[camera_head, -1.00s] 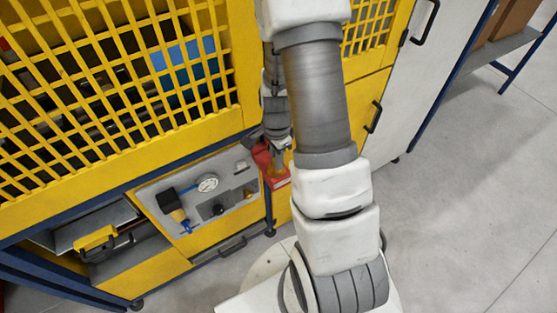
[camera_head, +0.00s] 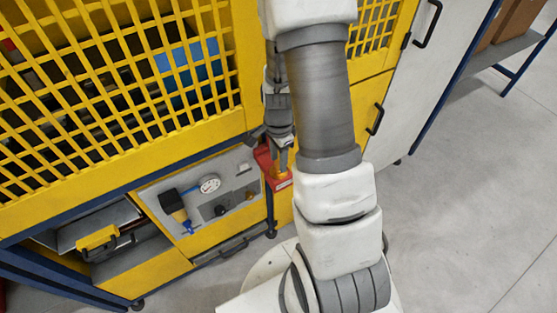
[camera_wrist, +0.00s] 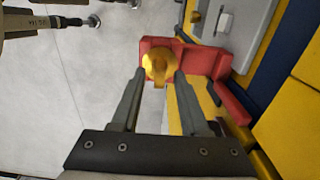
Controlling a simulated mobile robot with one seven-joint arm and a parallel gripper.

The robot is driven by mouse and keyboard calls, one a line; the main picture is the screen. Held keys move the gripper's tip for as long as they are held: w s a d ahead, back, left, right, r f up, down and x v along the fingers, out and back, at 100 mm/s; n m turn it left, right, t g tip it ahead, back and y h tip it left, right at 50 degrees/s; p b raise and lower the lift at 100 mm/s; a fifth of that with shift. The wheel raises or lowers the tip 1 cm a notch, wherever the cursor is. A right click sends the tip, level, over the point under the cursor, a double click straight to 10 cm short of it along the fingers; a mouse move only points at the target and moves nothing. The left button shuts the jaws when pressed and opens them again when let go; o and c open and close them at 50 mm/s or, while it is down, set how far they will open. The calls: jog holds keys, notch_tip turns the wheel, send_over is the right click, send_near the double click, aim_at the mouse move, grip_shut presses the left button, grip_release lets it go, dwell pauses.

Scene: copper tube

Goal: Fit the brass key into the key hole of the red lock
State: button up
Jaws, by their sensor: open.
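The red lock (camera_head: 271,163) is a red block beside the right end of the grey panel in the head view. In the wrist view the lock (camera_wrist: 208,62) lies behind and to the right of the brass key (camera_wrist: 160,66). The key's rounded golden head shows between my gripper's two fingertips (camera_wrist: 160,76). The fingers stand apart, one on each side of the head. In the head view my gripper (camera_head: 279,147) is just above the lock, with a bit of brass below it. The key's lower part and the key hole are hidden, so I cannot tell how they meet.
The grey panel (camera_head: 155,197) left of the lock carries a round gauge (camera_head: 210,185), a black-and-tan tool (camera_head: 174,205) and small knobs. A yellow mesh guard (camera_head: 120,148) rises above. Open grey floor (camera_head: 455,215) lies to the right.

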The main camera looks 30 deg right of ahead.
jog(key=s+a+r+n+t+p, duration=0.1)
jog(key=a+r+n, duration=0.2)
jog(key=r, duration=0.8)
jog(key=s+a+r+n+t, duration=0.1)
jog(key=a+r+n, duration=0.15)
jog(key=r, duration=0.75)
jog(key=s+a+r+n+t, duration=0.3)
jog(key=s+a+r+n, duration=0.2)
jog(key=s+r+n, duration=0.5)
jog(key=shift+s+r+n+t, duration=0.2)
jog(key=shift+n+t, duration=0.1)
jog(key=shift+n, duration=0.75)
jog(key=shift+a, duration=0.1)
